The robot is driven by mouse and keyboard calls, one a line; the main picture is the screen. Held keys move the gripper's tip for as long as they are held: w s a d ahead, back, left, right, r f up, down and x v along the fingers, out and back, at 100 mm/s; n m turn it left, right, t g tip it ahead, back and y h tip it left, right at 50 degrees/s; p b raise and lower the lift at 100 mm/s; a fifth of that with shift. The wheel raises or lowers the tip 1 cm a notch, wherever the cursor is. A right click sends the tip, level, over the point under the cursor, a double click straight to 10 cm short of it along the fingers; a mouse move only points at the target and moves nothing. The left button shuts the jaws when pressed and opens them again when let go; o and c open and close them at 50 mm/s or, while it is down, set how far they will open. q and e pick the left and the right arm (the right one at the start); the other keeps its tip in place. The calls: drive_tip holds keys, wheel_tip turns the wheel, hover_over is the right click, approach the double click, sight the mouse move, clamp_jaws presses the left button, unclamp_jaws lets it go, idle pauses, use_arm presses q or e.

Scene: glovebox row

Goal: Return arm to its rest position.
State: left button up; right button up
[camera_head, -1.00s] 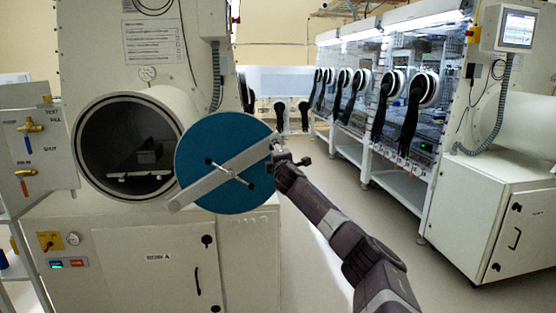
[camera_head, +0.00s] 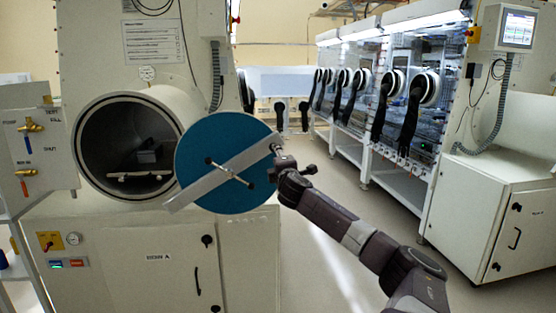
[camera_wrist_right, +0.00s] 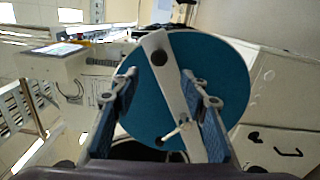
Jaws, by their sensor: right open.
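My right arm reaches in from the lower right in the head view. Its gripper (camera_head: 277,150) is at the right edge of a round blue door (camera_head: 226,140) with a pale diagonal bar (camera_head: 215,180) across it. In the right wrist view the gripper (camera_wrist_right: 158,84) is open, its two fingers apart with the blue door (camera_wrist_right: 222,70) and the bar (camera_wrist_right: 172,90) showing between and beyond them. Nothing shows held between the fingers. Whether a fingertip touches the door I cannot tell. My left gripper is not in view.
The door stands open beside a round antechamber port (camera_head: 88,170) with a tray (camera_head: 140,176) inside. A valve panel (camera_head: 35,150) is at the left. A glovebox row with black gloves (camera_head: 413,105) and a white cabinet (camera_head: 500,215) stand at the right. Clear floor (camera_head: 345,200) lies between.

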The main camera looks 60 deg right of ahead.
drive_tip(key=shift+a, duration=0.1)
idle(0.6)
